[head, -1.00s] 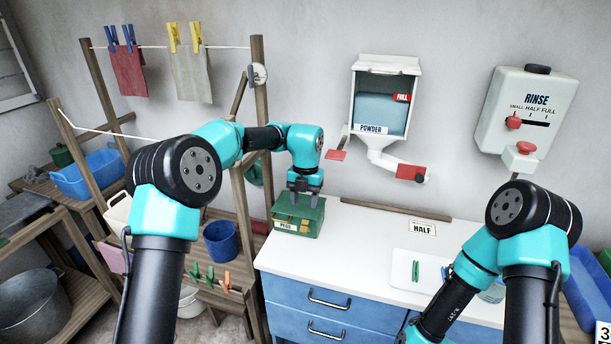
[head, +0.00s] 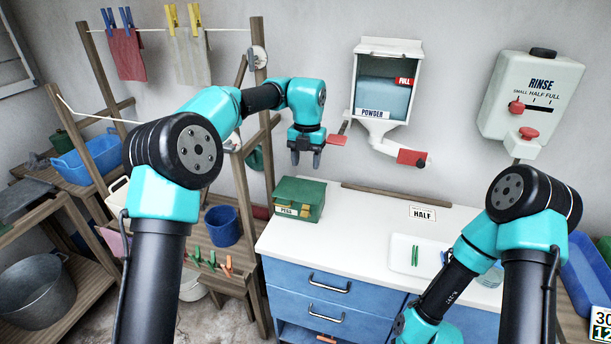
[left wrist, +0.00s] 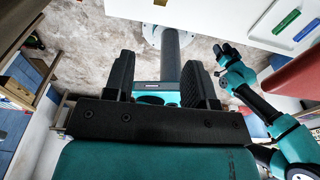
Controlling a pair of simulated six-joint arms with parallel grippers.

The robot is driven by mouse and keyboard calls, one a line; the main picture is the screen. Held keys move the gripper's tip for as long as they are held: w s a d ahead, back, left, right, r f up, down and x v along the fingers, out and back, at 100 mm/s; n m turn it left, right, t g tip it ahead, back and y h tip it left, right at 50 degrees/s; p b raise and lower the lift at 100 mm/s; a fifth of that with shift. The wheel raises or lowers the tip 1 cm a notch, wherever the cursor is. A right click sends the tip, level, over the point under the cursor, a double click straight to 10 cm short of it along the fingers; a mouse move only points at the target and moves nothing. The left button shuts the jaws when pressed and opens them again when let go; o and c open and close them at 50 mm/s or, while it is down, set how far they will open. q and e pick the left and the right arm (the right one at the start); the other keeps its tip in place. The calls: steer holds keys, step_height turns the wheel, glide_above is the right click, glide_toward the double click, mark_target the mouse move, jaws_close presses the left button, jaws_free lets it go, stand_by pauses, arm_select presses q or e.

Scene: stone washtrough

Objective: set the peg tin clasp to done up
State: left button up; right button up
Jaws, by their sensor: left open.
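The peg tin (head: 312,205) is a green box with a PEGS label, at the left back of the white worktop. In the head view its lid looks down and no pegs show inside. Its clasp is too small to make out, so I cannot tell how it is set. My left gripper (head: 306,160) is above the tin, apart from it, pointing down with its fingers spread and nothing between them. In the left wrist view the two dark fingers (left wrist: 160,82) also stand apart and empty.
The worktop (head: 350,225) is clear right of the tin up to the HALF card (head: 422,214) and a white tray (head: 402,254). A wooden strip (head: 395,200) runs along the back. The powder dispenser (head: 385,85) hangs above. The drying rack post (head: 264,100) stands left.

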mark_target(304, 213)
arm_select(q)
steer(key=shift+s+a+r+t, duration=0.1)
steer(key=shift+s+a+t, duration=0.1)
steer(key=shift+s+t, duration=0.6)
steer(key=shift+s, duration=0.2)
step_height(304, 213, down, 18)
steer(key=shift+r, duration=0.25)
steer(key=shift+c, duration=0.2)
steer(key=shift+g, duration=0.3)
steer(key=c, duration=0.9)
